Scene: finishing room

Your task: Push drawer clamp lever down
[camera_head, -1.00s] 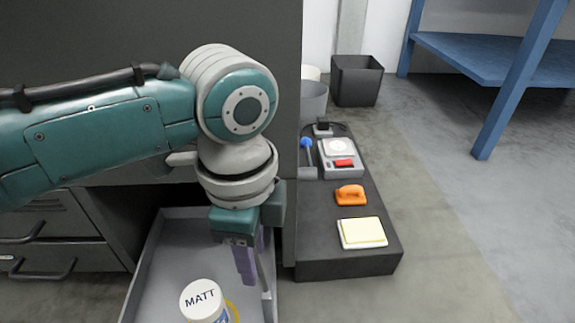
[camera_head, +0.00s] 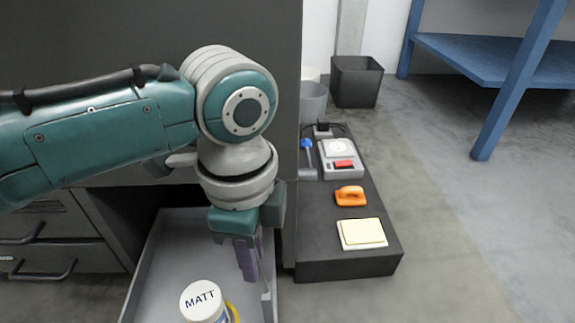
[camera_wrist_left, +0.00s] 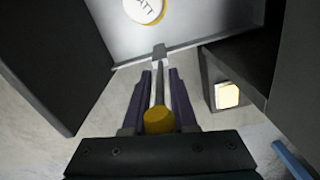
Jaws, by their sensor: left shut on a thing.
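My left gripper (camera_head: 247,262) points down at the right wall of an open grey drawer (camera_head: 151,267). It is shut on the drawer clamp lever, a dark bar with a yellow end (camera_wrist_left: 158,121), seen between the purple fingers in the left wrist view. The far end of the bar meets a small grey clamp bracket (camera_wrist_left: 159,54) at the drawer's edge. In the camera_head view the fingers and wrist hide most of the lever. My right gripper is not in view.
The dark cabinet front (camera_head: 120,60) rises behind my arm.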

